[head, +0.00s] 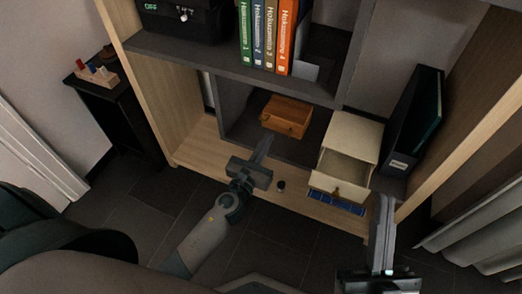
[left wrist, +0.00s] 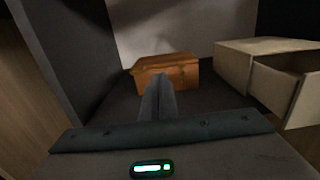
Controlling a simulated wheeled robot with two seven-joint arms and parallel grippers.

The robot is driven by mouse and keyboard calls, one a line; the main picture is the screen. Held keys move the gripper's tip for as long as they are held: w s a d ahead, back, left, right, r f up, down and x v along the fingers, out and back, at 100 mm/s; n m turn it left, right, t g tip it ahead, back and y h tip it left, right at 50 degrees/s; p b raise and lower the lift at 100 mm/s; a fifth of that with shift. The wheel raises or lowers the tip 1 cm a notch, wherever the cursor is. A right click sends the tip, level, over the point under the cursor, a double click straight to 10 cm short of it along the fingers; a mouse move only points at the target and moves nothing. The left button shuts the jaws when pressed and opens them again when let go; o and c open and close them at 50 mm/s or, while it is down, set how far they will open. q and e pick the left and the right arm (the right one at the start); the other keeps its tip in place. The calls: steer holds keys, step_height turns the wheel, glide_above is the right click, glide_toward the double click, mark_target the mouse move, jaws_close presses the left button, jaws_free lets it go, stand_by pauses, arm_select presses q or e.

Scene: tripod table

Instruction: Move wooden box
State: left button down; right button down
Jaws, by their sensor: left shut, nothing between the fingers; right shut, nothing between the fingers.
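The wooden box (head: 286,116) is orange-brown and sits inside the dark lower compartment of the shelf. It also shows in the left wrist view (left wrist: 168,72), straight ahead of the fingers, which overlap its lower front edge in the picture. My left gripper (head: 263,148) is shut and empty, in front of the box and pointing at it. In the left wrist view its closed fingers (left wrist: 158,95) seem just short of the box; contact cannot be told. My right gripper (head: 382,215) is shut and empty, at the lower right in front of the shelf.
A cream drawer box (head: 352,141) with its drawer pulled out stands right of the wooden box. A blue book (head: 335,203) lies under it and a black file holder (head: 413,120) stands farther right. Several binders (head: 268,35) stand on the shelf above. A dark side wall is close on the left.

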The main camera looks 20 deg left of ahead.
arm_select(q)
glide_toward(283, 111)
steer(key=shift+w+f, duration=0.2)
steer(key=shift+w, duration=1.4)
arm_select(e)
steer(key=shift+w+d+r+y, duration=0.15)
steer(key=shift+d+r+y, duration=0.1)
steer(key=shift+r+y, duration=0.1)
steer(key=shift+t, duration=0.3)
arm_select(q)
steer(key=shift+w, duration=0.1)
steer(key=shift+w+d, duration=0.1)
steer(key=shift+w, duration=0.15)
steer(key=w+b, duration=0.1)
steer(key=w, duration=0.5)
steer(key=shift+w+d, duration=0.1)
steer(key=shift+w, duration=0.35)
arm_select(e)
steer(key=shift+d+r+t, duration=0.45)
steer(key=shift+r+t, duration=0.05)
steer(key=shift+r, duration=0.35)
